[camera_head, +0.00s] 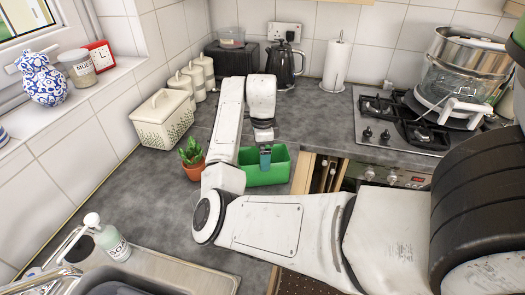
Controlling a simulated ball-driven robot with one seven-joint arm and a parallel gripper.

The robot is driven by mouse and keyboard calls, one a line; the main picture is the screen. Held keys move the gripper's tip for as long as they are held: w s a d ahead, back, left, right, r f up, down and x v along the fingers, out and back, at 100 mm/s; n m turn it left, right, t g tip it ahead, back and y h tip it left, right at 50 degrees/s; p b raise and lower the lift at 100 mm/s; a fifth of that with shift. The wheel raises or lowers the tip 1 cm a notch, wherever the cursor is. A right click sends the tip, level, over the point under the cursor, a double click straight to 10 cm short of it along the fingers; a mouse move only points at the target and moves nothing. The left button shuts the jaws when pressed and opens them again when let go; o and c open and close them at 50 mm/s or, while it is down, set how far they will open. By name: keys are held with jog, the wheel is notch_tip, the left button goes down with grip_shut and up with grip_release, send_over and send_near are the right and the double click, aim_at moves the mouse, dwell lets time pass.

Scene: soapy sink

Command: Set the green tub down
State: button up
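The green tub (282,171) is an open rectangular box in the middle of the view, at the counter's edge beside the oven. It looks upright. I cannot tell whether its base touches the counter. My gripper (265,164) points down at the tub, with its fingers overlapping the tub's middle. I cannot tell whether the fingers are closed on a wall of the tub or apart. My arm hides the tub's left end.
A potted plant (192,158) stands close left of the tub. A bread bin (163,120), several canisters, a kettle (285,66) and a paper-towel roll (337,64) stand behind. The hob (400,117) is right. A soap bottle (110,240) is by the sink.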

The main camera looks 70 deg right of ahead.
notch_tip(320, 180, up, 12)
jog(key=shift+r, duration=0.2)
dwell(0.5)
